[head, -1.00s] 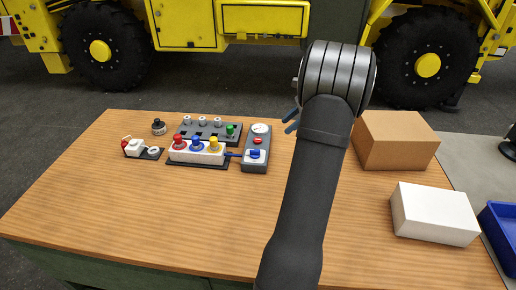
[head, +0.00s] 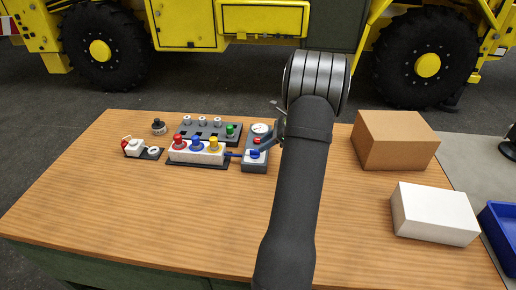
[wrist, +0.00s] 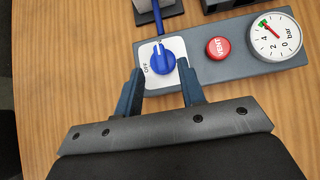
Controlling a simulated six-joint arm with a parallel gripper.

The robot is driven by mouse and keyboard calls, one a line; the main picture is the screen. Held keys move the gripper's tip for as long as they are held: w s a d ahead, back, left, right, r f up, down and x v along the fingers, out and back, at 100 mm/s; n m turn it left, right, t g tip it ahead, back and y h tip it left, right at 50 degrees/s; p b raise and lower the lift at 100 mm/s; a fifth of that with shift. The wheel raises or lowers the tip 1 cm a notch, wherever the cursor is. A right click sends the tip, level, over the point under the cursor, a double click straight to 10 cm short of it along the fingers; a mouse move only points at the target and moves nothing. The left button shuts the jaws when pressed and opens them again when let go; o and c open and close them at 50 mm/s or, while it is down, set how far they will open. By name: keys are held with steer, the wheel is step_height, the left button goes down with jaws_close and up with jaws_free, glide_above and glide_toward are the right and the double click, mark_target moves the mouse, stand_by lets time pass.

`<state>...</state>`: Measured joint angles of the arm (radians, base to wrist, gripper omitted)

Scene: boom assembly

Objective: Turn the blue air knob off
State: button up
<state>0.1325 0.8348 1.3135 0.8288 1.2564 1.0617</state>
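The blue air knob (wrist: 162,60) sits on a white plate (wrist: 178,44) at the left end of a grey panel, in the wrist view. Its white pointer line points up in the picture, and the word OFF is printed to its left. In the head view the knob (head: 255,154) is at the panel's near end. My gripper (wrist: 160,66) is open, with one blue finger on each side of the knob's lower part. I cannot tell whether the fingers touch it. In the head view the gripper (head: 264,141) is partly hidden by my arm.
On the same panel are a red VENT button (wrist: 218,47) and a pressure gauge (wrist: 275,37). A blue hose (head: 234,155) runs left to a white block with red, blue and yellow knobs (head: 197,154). A cardboard box (head: 395,140) and a white box (head: 434,213) stand right.

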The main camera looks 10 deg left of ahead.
mark_target(255, 150)
steer(key=shift+x, duration=2.1)
jaws_close()
steer(key=n+g, duration=0.2)
steer(key=n, duration=0.1)
steer(key=shift+w+n+g, duration=0.25)
steer(key=shift+n+g, duration=0.05)
steer(key=shift+g, duration=0.1)
steer(key=n+g+h, duration=0.1)
steer(key=n+g, duration=0.1)
steer(key=n, duration=0.1)
steer(key=shift+w+a+n+h, duration=0.1)
steer(key=shift+w+n+h, duration=0.05)
steer(key=shift+n+h, duration=0.2)
steer(key=n+g+h, duration=0.1)
steer(key=n, duration=0.1)
steer(key=n+g+h, duration=0.1)
steer(key=n, duration=0.1)
steer(key=n+g+h, duration=0.1)
steer(key=n, duration=0.1)
steer(key=shift+w+a+h, duration=0.1)
steer(key=shift+a+h, duration=0.15)
steer(key=shift+h, duration=0.1)
steer(key=shift+g, duration=0.3)
